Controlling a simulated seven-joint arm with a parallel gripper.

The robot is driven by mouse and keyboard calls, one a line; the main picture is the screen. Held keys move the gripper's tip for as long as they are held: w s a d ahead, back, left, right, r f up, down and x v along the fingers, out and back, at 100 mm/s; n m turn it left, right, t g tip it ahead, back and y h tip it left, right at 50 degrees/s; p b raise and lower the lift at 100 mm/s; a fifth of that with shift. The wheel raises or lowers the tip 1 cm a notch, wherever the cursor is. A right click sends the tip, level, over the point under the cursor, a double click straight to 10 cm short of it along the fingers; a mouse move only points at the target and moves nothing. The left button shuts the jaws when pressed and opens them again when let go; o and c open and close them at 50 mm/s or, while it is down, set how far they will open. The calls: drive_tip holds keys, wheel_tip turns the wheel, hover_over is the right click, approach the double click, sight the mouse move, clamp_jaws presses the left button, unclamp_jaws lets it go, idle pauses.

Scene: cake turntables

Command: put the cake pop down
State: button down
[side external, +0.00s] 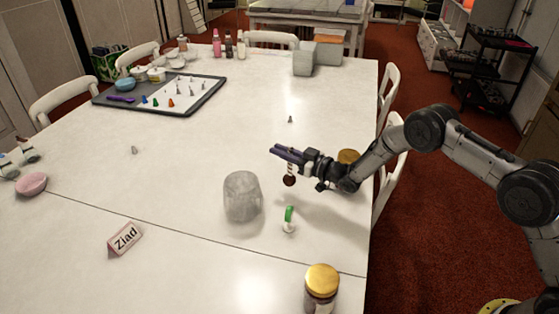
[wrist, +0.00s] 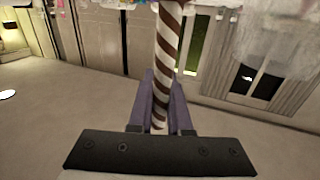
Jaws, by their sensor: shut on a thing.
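My gripper (side external: 277,151) is shut on the striped stick of the cake pop and holds it above the white table (side external: 180,230). The cake pop (side external: 289,181) hangs with its dark round head downward, clear of the table top. In the wrist view the brown-and-white spiral stick (wrist: 167,60) stands between the two purple fingers of my gripper (wrist: 162,85). The cake pop's head is not clear in the wrist view.
A translucent grey rounded block (side external: 242,196) and a small green-and-white item (side external: 289,219) stand below my gripper. Jars with golden lids stand at the front (side external: 322,288) and behind my wrist (side external: 348,157). A "Ziad" name card (side external: 125,238) sits at left. The table's middle left is mostly clear.

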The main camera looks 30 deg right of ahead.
drive_tip(key=shift+w+f, duration=0.2)
drive_tip(key=shift+f, duration=0.75)
drive_tip(key=shift+w+f, duration=0.15)
drive_tip(key=shift+f, duration=0.8)
drive_tip(key=shift+f, duration=0.1)
drive_tip(key=c, duration=0.9)
unclamp_jaws()
drive_tip(key=shift+o, duration=0.2)
